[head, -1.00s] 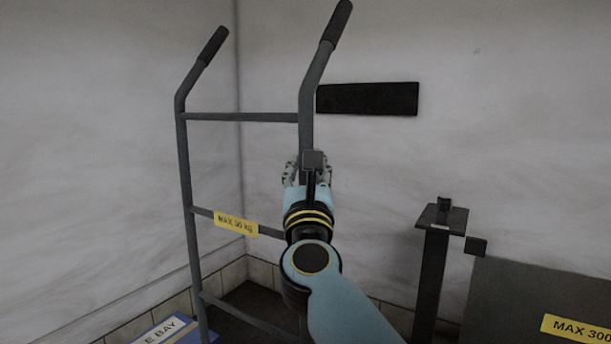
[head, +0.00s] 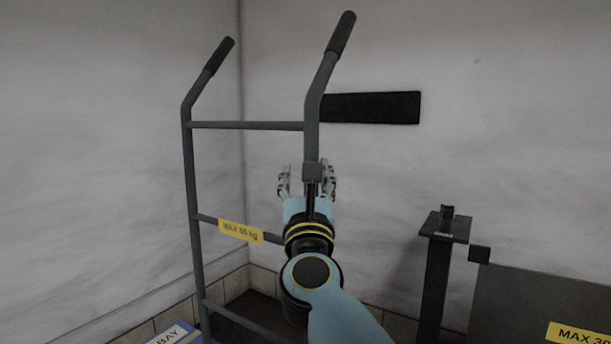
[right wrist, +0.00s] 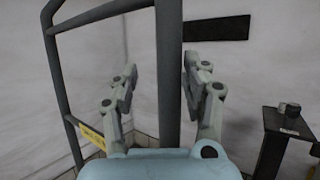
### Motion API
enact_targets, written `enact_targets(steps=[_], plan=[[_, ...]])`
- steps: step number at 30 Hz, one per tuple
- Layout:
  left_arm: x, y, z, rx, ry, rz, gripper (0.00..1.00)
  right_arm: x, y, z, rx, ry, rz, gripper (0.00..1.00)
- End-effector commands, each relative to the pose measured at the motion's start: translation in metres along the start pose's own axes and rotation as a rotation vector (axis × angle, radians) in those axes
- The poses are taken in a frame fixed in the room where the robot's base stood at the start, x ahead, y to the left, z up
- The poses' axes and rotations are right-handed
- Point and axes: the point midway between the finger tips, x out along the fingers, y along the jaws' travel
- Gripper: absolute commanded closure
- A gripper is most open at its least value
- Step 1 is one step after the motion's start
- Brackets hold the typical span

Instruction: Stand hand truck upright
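The grey hand truck (head: 190,165) stands nearly upright at the centre left of the head view, with two black grips at its top and a yellow "MAX" label on a crossbar. My right gripper (head: 310,178) is at its right upright. In the right wrist view the gripper's fingers (right wrist: 160,90) are spread to either side of the hand truck's upright (right wrist: 168,70), with a visible gap on each side. The hand truck's foot is out of view. My left gripper is in no view.
A black bar (head: 372,107) is on the back wall behind the hand truck. A dark post (head: 434,280) and a grey panel (head: 530,305) with a yellow label stand at the right. A blue-and-white bay sign (head: 172,337) is low at the left.

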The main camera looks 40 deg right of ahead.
Motion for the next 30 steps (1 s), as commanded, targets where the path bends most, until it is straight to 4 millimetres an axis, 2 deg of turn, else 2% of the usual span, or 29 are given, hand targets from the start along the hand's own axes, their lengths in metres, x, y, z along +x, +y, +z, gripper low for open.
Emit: enact_targets(steps=[5, 12, 18, 22, 30], plan=[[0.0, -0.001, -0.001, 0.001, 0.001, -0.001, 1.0, 0.007, 0.0, 0.014, 0.005, -0.003, -0.003, 0.52], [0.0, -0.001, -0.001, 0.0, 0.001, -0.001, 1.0, 0.025, 0.001, 0.056, 0.007, -0.004, -0.001, 0.52], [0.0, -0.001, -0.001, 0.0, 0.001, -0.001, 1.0, 0.036, 0.001, 0.083, 0.006, -0.004, 0.001, 0.52], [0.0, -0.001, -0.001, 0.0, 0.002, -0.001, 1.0, 0.04, 0.002, 0.091, 0.003, -0.004, 0.002, 0.52], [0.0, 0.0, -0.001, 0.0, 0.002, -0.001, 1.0, 0.04, 0.002, 0.092, 0.001, -0.001, 0.004, 0.52]])
